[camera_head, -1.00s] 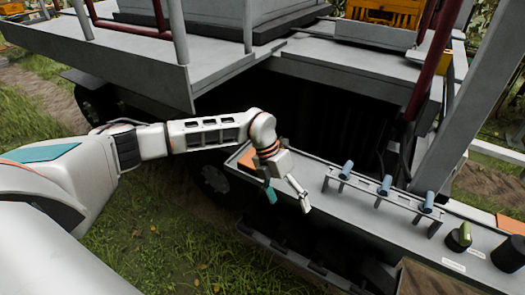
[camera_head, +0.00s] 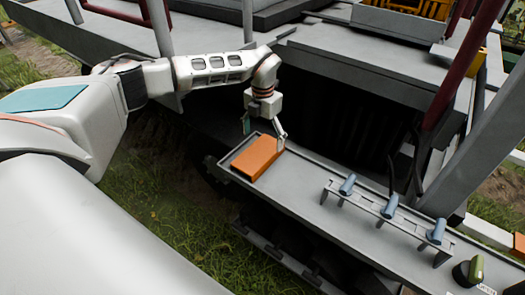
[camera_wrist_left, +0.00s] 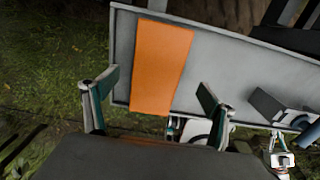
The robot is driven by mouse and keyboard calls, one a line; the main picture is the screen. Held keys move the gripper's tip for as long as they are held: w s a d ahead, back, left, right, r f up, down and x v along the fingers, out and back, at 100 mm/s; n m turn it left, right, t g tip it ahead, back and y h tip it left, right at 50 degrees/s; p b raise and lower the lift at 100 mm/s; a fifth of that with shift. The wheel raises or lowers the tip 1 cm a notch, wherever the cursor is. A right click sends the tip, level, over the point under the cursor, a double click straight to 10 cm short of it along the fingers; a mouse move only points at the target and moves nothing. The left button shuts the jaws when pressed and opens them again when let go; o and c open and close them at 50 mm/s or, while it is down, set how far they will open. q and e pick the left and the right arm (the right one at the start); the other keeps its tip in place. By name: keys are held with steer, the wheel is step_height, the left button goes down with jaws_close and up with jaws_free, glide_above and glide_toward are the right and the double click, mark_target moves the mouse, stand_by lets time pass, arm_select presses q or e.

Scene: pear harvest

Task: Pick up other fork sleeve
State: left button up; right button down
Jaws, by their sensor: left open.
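An orange fork sleeve (camera_head: 257,157), a flat rectangular block, lies on the left end of a long grey tray (camera_head: 312,203). It also shows in the left wrist view (camera_wrist_left: 158,65), lying across the tray's end. My left gripper (camera_head: 265,132) is open and empty above the sleeve's far end, fingers pointing down. In the left wrist view my left gripper's fingers (camera_wrist_left: 150,90) are spread wide on either side of the sleeve, apart from it. A second orange piece (camera_head: 519,243) shows at the right edge of the head view.
A low rack with three blue cylinders (camera_head: 390,206) stands mid-tray. A green-topped knob (camera_head: 475,267) is at the right. Grey machine decks (camera_head: 350,75) and a dark red post (camera_head: 452,65) rise behind. Grass (camera_head: 180,215) lies in front.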

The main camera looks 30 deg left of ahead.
mark_target(260, 152)
arm_select(q)
steer(key=shift+s+f, duration=0.4)
steer(key=shift+f, duration=0.4)
steer(key=f, duration=0.3)
steer(key=f+p, duration=0.1)
steer(key=f, duration=0.1)
steer(key=shift+a, duration=0.25)
steer(key=c, duration=1.3)
